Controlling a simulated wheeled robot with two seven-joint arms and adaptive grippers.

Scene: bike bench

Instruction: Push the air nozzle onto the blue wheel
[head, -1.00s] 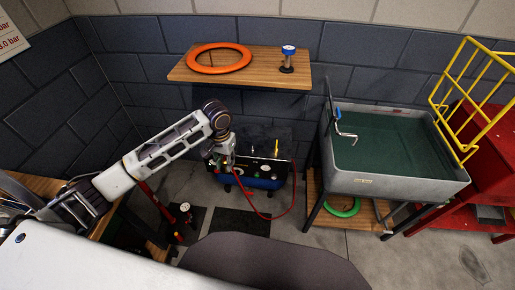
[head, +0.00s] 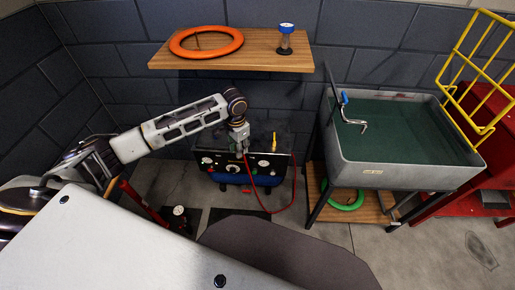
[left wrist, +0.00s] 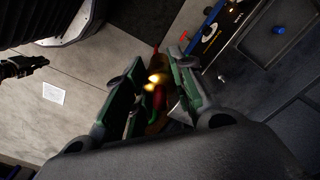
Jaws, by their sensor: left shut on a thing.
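My left gripper (head: 240,151) is in front of the dark and blue compressor unit (head: 222,162) below the shelf. In the left wrist view its green-padded fingers (left wrist: 153,88) are shut on the air nozzle (left wrist: 157,78), which shows as a small brass and red piece, mostly hidden between them. A red hose (head: 292,195) hangs from near the gripper and loops up to the right side of the compressor. I see no blue wheel in either view. My right gripper is out of view.
An orange ring (head: 174,45) and a blue-topped gauge (head: 286,40) are on a wooden shelf (head: 262,62) above my left arm. A grey sink (head: 375,177) stands right, with a green ring (head: 343,207) beneath. A red stand with a yellow rack (head: 482,130) is far right.

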